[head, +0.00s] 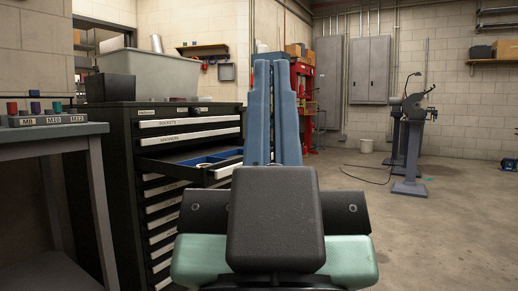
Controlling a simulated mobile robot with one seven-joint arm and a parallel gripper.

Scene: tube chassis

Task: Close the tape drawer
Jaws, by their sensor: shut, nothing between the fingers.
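A black tool cabinet (120,150) with white handle strips stands left of centre. One drawer (180,163) below the top ones is pulled out to the right and shows a blue lining inside. Its white front strip (225,171) faces me, and no label on it is legible, so I cannot tell whether it is the tape drawer. The drawers above, labelled sockets (188,122) and spanners (188,137), are shut, as are several below. I cannot make out my gripper in this view.
A grey workbench (60,133) with a rack of coloured-handled tools stands at left. A grey bin (150,66) sits on the cabinet. Blue uprights (273,110) rise just right of the drawer. The floor (440,225) at right is open, with a bench grinder (415,105) farther back.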

